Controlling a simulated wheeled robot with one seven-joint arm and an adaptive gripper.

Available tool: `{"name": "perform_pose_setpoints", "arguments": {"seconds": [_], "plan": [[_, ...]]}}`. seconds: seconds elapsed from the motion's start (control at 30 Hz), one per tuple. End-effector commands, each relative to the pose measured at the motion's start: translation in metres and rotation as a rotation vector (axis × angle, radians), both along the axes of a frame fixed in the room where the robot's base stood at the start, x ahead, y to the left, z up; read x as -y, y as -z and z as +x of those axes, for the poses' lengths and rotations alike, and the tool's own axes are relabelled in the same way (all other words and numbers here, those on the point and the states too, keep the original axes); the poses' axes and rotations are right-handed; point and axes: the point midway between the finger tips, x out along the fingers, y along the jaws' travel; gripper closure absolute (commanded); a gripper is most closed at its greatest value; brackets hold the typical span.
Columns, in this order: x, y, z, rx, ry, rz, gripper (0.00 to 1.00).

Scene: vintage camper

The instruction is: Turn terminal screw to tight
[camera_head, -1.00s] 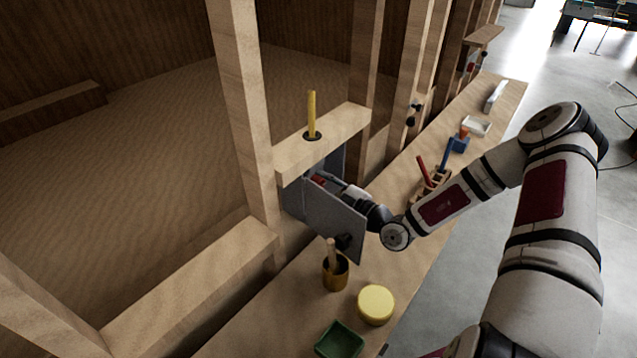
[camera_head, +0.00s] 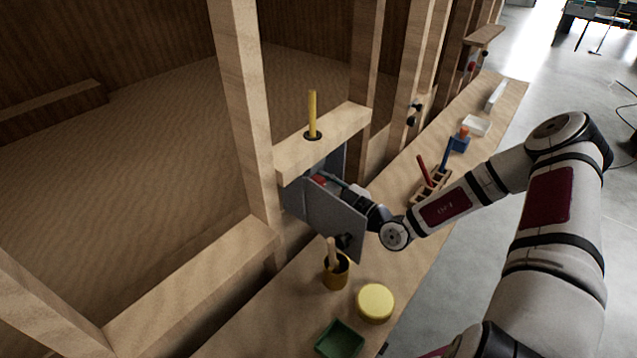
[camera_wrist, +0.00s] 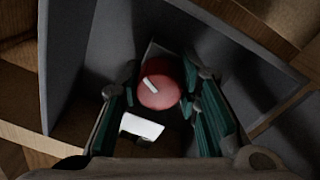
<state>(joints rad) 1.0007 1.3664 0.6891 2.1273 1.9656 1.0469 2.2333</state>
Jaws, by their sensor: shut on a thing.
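The terminal screw shows as a round red knob (camera_wrist: 160,84) with a white mark across its top, inside a grey box in the wrist view. The white mark slants down to the right. My gripper (camera_wrist: 162,86) has its dark green-padded fingers on both sides of the knob and is shut on it. In the head view, my gripper reaches into the grey box behind its open door (camera_head: 334,222), and a bit of red (camera_head: 319,180) shows there. The fingertips are mostly hidden in the head view. A small white block (camera_wrist: 141,126) lies below the knob in the wrist view.
The box sits between wooden posts (camera_head: 238,100) under a beam with a yellow rod (camera_head: 312,112). On the ledge are a brown cup (camera_head: 336,276), a yellow round lid (camera_head: 376,303), a green tray (camera_head: 339,341) and a tool rack (camera_head: 428,188). The open door stands close to my wrist.

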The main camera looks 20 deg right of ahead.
Motion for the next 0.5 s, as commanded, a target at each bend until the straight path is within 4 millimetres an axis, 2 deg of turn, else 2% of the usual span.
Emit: {"name": "perform_pose_setpoints", "arguments": {"seconds": [0.07,0.1,0.17,0.5], "plan": [[0.0006,0.0008,-0.0001,-0.002,0.002,0.001,0.97],[0.0006,0.0008,-0.0001,-0.002,0.001,0.0,0.61],[0.0006,0.0007,-0.0001,-0.002,0.001,0.0,0.49],[0.0016,0.0004,-0.0016,0.0,0.001,0.0,0.49]]}}
